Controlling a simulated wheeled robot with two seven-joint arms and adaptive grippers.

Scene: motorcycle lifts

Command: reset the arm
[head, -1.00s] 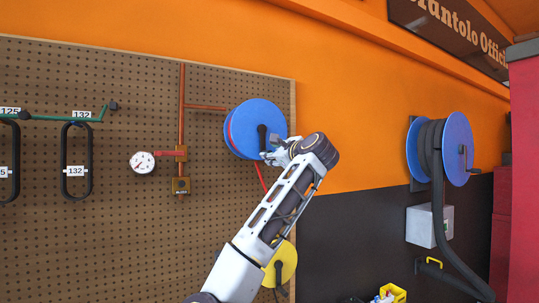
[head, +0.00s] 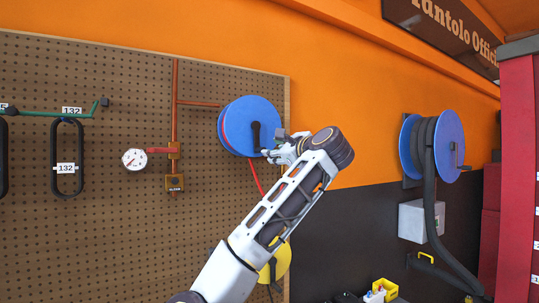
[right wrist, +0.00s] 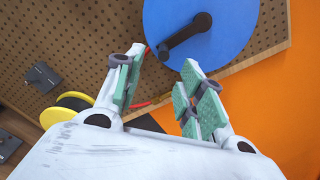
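My right arm rises from the bottom of the head view. Its gripper (head: 272,152) is at the right edge of a blue hose reel (head: 236,122) with a black crank handle (head: 256,138). In the right wrist view the right gripper (right wrist: 160,78) is open, its green-padded fingers apart with nothing between them. The blue reel (right wrist: 225,45) and its handle (right wrist: 185,35) lie beyond the fingertips there, apart from them as far as I can tell. My left gripper is not in view.
A brown pegboard (head: 110,215) carries a pressure gauge (head: 134,160), copper pipe (head: 175,110) and a yellow reel (head: 278,262). A second blue reel (head: 450,145) is on the right wall above a grey box (head: 412,222). A red cabinet (head: 517,180) stands far right.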

